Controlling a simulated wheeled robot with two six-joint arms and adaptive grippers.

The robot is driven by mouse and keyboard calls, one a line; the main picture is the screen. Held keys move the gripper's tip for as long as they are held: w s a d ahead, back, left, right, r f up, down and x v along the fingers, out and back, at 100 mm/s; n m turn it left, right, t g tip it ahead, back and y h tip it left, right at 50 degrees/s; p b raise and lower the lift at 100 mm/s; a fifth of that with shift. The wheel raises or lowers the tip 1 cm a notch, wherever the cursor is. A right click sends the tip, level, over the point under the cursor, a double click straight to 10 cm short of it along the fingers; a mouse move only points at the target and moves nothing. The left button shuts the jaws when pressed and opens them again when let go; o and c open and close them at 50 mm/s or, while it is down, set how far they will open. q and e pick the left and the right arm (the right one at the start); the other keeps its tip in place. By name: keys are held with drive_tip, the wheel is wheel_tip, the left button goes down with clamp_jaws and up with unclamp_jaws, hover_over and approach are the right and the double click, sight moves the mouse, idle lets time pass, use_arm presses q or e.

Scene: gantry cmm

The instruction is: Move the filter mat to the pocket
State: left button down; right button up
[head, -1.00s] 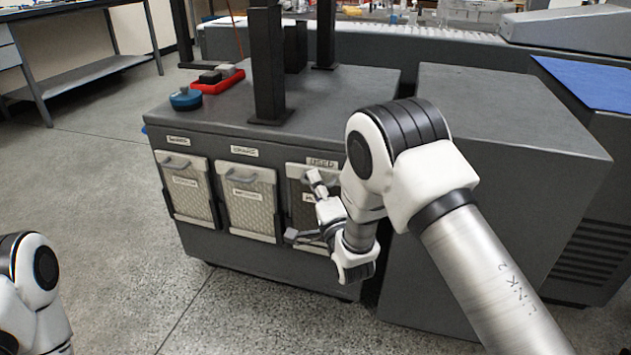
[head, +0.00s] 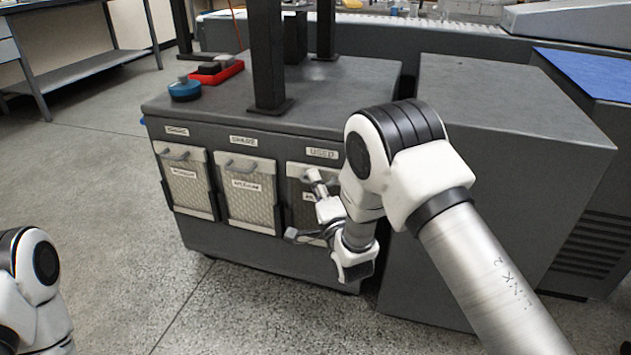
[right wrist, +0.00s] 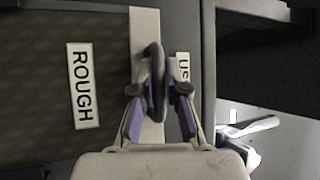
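The filter mat (head: 302,213), marked ROUGH, is at the rightmost pocket, under the USED label (head: 322,153) on the dark cabinet's front. In the right wrist view, the mat's ROUGH label (right wrist: 83,85) lies left of my gripper. My right gripper (right wrist: 158,75) has its fingers close together around the mat's dark handle, apparently shut on it. In the head view my right gripper (head: 308,205) covers part of the mat. Two more pockets hold a left mat (head: 188,190) and a middle mat (head: 250,200). My left gripper is outside the view.
The cabinet (head: 210,120) carries a blue round object (head: 184,90), a red tray (head: 222,72) and dark posts (head: 267,60). A grey block (head: 490,120) stands close to the right of the cabinet. The floor (head: 100,200) in front and left is clear.

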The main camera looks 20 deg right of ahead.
drive_tip(key=shift+o, duration=1.4)
